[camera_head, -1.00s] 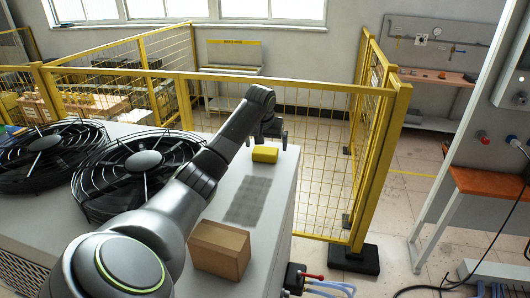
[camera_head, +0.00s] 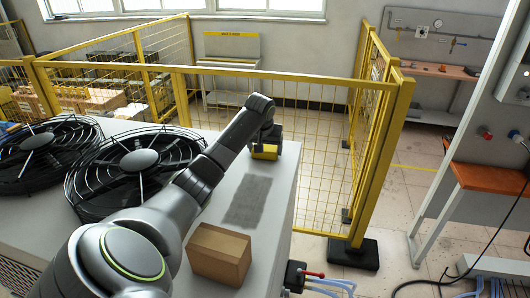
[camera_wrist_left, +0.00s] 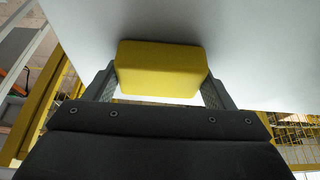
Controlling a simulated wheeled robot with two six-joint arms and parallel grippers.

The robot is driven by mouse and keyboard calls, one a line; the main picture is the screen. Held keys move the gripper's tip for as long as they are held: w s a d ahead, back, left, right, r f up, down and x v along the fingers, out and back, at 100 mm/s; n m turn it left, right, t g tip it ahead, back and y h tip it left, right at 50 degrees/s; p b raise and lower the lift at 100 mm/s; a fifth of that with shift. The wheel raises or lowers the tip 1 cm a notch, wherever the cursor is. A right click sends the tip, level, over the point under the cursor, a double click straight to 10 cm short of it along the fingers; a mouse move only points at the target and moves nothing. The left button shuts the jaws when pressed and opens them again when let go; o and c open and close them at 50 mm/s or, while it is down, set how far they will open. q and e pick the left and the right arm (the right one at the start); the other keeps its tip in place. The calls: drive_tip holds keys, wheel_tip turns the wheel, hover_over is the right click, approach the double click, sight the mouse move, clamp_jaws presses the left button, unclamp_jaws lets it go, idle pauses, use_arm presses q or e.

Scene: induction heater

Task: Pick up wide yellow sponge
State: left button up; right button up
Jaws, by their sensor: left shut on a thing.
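The wide yellow sponge (camera_head: 265,152) is on the top of the white-grey cabinet (camera_head: 262,225), near its far right end in the head view. My left gripper (camera_head: 266,146) is over it, with a finger on each side. In the left wrist view the sponge (camera_wrist_left: 160,68) sits between the two fingers of the left gripper (camera_wrist_left: 160,88), which are shut on it. I cannot tell whether the sponge is clear of the surface. My right gripper is not in view.
A cardboard box (camera_head: 219,254) stands on the cabinet's near right part, beside a dark grey mesh patch (camera_head: 246,202). Two black fans (camera_head: 135,170) fill the left part. A yellow fence (camera_head: 325,160) runs behind and to the right.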

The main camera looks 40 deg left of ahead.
sight(265, 148)
use_arm(q)
drive_tip(key=shift+r, duration=0.1)
wheel_tip(265, 148, up, 8)
drive_tip(key=b, duration=0.4)
drive_tip(key=shift+r, duration=0.85)
drive_tip(key=shift+o, duration=1.3)
drive_tip(key=shift+c, duration=0.9)
drive_tip(key=shift+f, duration=0.1)
